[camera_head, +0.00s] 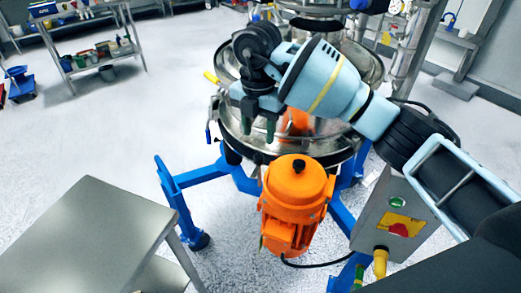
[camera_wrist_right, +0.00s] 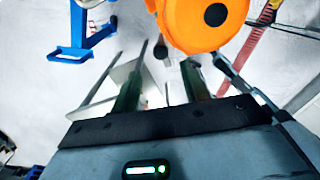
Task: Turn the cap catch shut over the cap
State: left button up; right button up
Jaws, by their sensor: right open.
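The powder sifter's round steel body (camera_head: 245,148) stands on a blue frame, with an orange motor (camera_head: 292,195) at its front. My right gripper (camera_head: 258,127) points down over the near left part of the steel body, its two fingers apart and empty. In the right wrist view, the fingers of my right gripper (camera_wrist_right: 162,92) are spread, with the orange motor (camera_wrist_right: 200,22) beyond them. A small dark rounded part shows between and beyond the fingers, too blurred to name. I cannot make out the cap or its catch for certain; my right arm hides part of the sifter. My left gripper is not in view.
A grey table (camera_head: 85,235) stands at the near left. Blue frame legs (camera_head: 180,200) spread onto the floor. The pale floor (camera_head: 110,130) at left is clear.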

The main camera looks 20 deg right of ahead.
aim_at(259, 156)
jog(key=shift+s+f, duration=0.1)
jog(key=shift+f, duration=3.8)
jog(key=shift+c, duration=0.4)
grip_shut()
